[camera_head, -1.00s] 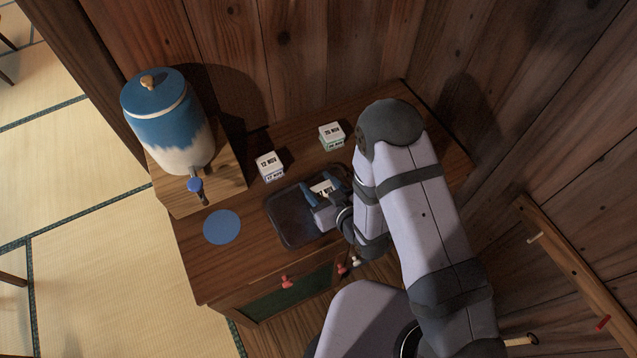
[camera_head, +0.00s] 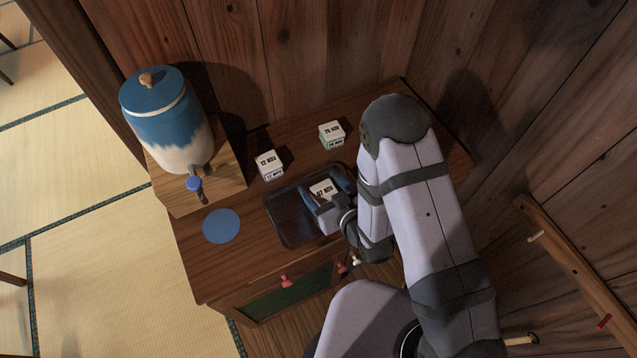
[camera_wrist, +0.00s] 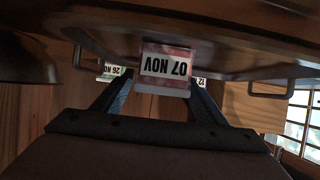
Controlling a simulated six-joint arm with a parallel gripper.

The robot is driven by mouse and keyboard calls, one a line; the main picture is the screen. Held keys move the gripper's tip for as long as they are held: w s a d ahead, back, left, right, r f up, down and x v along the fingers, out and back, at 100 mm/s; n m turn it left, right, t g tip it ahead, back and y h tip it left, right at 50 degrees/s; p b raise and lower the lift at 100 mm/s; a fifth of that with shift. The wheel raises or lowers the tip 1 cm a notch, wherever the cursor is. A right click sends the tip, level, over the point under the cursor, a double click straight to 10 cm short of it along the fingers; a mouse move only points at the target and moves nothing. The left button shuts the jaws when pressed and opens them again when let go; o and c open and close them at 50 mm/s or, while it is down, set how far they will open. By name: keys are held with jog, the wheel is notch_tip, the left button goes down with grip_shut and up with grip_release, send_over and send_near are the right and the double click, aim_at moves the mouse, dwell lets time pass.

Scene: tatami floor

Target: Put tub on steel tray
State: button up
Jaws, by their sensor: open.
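A small white tub with a "07 NOV" lid label (camera_head: 323,189) sits over the dark steel tray (camera_head: 284,222) on the cabinet top, in the tray's right part. In the wrist view the tub (camera_wrist: 166,66) appears upside down, with a reddish band around its label. My gripper (camera_head: 326,191) is open, with one blue finger on each side of the tub. In the wrist view the fingers (camera_wrist: 160,92) reach toward the tub with it between them. The tub's underside is hidden, so I cannot see its contact with the tray.
Two more tubs, "12 NOV" (camera_head: 269,165) and "26 NOV" (camera_head: 332,135), stand behind the tray. A blue-and-white dispenser (camera_head: 168,120) on a wooden stand is at left. A blue disc (camera_head: 221,226) lies left of the tray. Wooden walls close off the back and right.

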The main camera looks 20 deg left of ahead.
aim_at(324, 189)
jog(key=v, duration=0.4)
jog(key=shift+s+d+r, duration=0.1)
jog(key=shift+d+r, duration=0.05)
jog(key=shift+r, duration=0.1)
jog(key=shift+s+d+r+p, duration=0.2)
jog(key=shift+s+d+p, duration=0.15)
jog(key=shift+s+d, duration=0.1)
jog(key=w+d+r+t+h+p, duration=0.1)
jog(key=w+r+p, duration=0.1)
jog(key=w+r, duration=0.15)
jog(key=w+d+m+g+h+b, duration=0.1)
jog(key=d+m+h, duration=0.15)
jog(key=d, duration=0.35)
jog(key=w+d+m+g+h, duration=0.2)
jog(key=d+h, duration=0.1)
jog(key=d, duration=0.3)
jog(key=s+d+r+m+g+h, duration=0.1)
jog(key=s+d+r+m+g, duration=0.1)
jog(key=s+d, duration=0.4)
jog(key=s+d+r+m+g+h+b, duration=0.1)
jog(key=s+d+r+m+g+h, duration=0.1)
jog(key=s+d+r+g, duration=0.2)
jog(key=s+d+r, duration=0.2)
jog(key=s, duration=0.2)
jog(key=shift+s+r+m+g, duration=0.3)
jog(key=shift+s+m+g, duration=0.05)
jog(key=shift+s+g, duration=0.05)
